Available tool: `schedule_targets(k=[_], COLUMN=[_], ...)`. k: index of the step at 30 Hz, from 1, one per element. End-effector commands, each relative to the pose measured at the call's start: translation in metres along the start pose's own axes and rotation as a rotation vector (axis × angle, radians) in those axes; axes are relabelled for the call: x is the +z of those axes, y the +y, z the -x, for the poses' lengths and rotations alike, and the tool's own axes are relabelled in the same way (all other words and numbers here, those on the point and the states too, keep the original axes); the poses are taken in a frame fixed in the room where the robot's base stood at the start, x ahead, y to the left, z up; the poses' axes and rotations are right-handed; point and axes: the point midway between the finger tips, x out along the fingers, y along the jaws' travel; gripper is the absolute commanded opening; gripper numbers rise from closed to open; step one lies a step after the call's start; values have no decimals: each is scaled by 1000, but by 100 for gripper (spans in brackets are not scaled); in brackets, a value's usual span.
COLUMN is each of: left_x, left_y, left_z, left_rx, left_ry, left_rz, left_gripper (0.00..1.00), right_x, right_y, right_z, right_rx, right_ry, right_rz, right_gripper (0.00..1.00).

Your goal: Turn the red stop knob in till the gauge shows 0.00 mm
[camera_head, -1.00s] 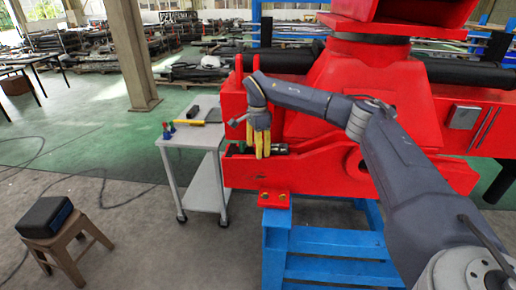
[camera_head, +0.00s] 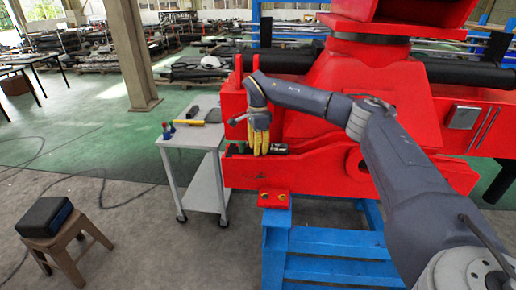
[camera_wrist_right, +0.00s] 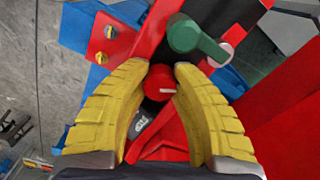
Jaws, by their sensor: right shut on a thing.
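The red stop knob (camera_wrist_right: 159,83) shows in the right wrist view between the yellow fingertips of my right gripper (camera_wrist_right: 160,72), with a pale line on its face. The right gripper is shut on it, one finger at each side. In the head view the right gripper (camera_head: 258,150) points down at the red crane part, and its yellow fingers hide the knob. A black device with a pale label (camera_wrist_right: 141,121), possibly the gauge, is partly hidden by the fingers; no reading can be made out. My left gripper is not in view.
A green lever (camera_wrist_right: 196,40) stands close beside the knob in the right wrist view. A grey trolley (camera_head: 207,180) with tools stands left of the red crane (camera_head: 300,170). A wooden stool (camera_head: 62,238) with a black box is at lower left.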

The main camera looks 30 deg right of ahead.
Motion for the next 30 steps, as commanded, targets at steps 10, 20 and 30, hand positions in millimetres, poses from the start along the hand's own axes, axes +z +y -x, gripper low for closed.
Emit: schedule_targets(k=[10, 20, 30], left_x=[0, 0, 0], left_y=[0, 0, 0], left_z=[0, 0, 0], left_rx=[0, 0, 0], left_ry=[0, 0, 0], left_rz=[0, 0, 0], left_gripper=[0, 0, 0], right_x=[1, 1, 0], right_y=[0, -2, -2], right_z=[0, 0, 0], right_rx=[1, 1, 0], right_ry=[-1, -1, 0], right_rz=[-249, -551, -780], right_gripper=[0, 0, 0])
